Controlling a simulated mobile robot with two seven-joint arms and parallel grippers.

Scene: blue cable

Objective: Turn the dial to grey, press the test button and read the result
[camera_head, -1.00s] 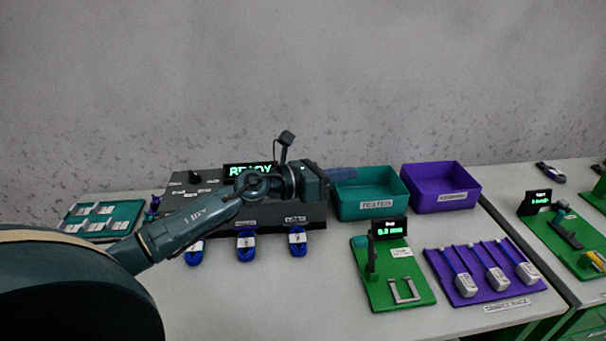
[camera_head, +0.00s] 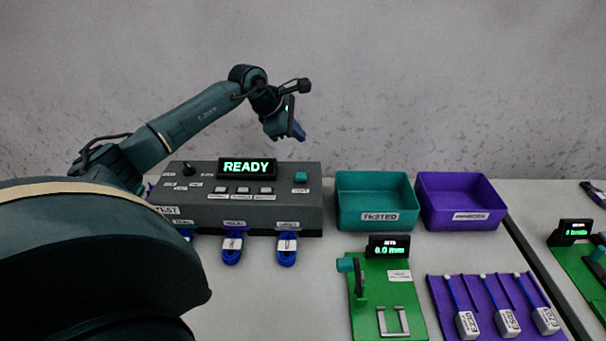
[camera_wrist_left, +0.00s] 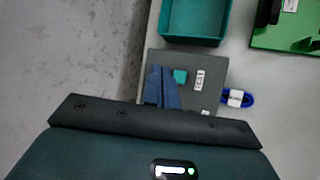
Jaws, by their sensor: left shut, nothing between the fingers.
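The grey tester box (camera_head: 245,206) stands on the table, and its display (camera_head: 246,167) reads READY in green. A black dial (camera_head: 188,168) sits at the left of its top; I cannot read its setting. A teal button (camera_head: 300,176) is at the right of the top. My left gripper (camera_head: 299,133) is raised above and behind the box's right part, shut and empty. In the left wrist view its blue fingers (camera_wrist_left: 161,88) overlap the box, beside the teal button (camera_wrist_left: 180,76) with a label (camera_wrist_left: 199,80). My right gripper is not in view.
Blue cable coils (camera_head: 232,248) lie at the box's front. A teal bin (camera_head: 374,203) labelled TESTED and a purple bin (camera_head: 460,202) stand to the right. A green gauge board (camera_head: 372,310) and a purple rack (camera_head: 480,335) lie in front of them.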

